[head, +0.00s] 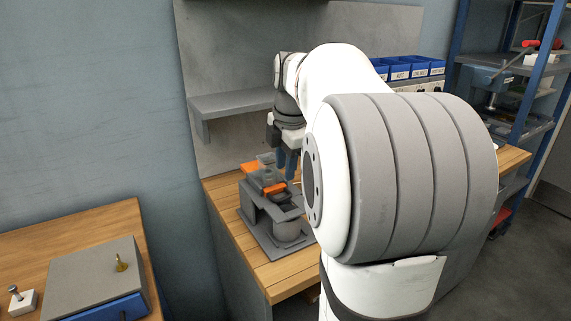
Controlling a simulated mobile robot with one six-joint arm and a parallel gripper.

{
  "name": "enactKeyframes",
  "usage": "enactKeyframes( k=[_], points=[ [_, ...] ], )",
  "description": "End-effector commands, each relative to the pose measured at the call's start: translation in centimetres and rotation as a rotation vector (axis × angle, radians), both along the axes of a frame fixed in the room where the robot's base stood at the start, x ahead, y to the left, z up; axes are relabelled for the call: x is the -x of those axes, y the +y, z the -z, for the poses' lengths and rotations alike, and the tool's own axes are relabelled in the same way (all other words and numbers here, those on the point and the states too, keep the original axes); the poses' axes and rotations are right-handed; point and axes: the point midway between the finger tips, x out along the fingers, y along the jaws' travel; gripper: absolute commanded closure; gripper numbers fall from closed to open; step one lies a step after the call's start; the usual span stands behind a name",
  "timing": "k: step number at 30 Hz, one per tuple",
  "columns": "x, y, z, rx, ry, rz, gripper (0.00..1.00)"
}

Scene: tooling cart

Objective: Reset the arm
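My gripper (286,163) points down at the end of my white and grey arm, above a grey fixture (265,233) on the wooden workbench. Its two blue-grey fingers show close together, and I cannot tell whether they are open or shut, or whether anything is between them. The fixture carries orange parts (249,167) near the fingertips. Whether the fingers touch the fixture is unclear. My arm hides the right side of the fixture and much of the bench.
A grey shelf (233,103) juts from the back panel near my gripper. Blue bins (412,69) stand behind my arm. A blue-framed rack (545,140) is at right. At lower left, a second bench holds a grey block (85,277) with a brass piece (121,264).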

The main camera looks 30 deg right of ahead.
Motion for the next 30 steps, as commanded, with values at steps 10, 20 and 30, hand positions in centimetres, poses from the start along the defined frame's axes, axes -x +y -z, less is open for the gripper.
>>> enactKeyframes(
  k=[10, 20, 30],
  points=[
    [0.0, 0.0, 0.0, 0.0, 0.0, 0.0, 0.69],
    [0.3, 0.6, 0.0, -0.005, -0.001, 0.032, 0.69],
    [5.8, 7.3, 2.1, -0.091, -0.019, 0.559, 0.69]
  ],
)
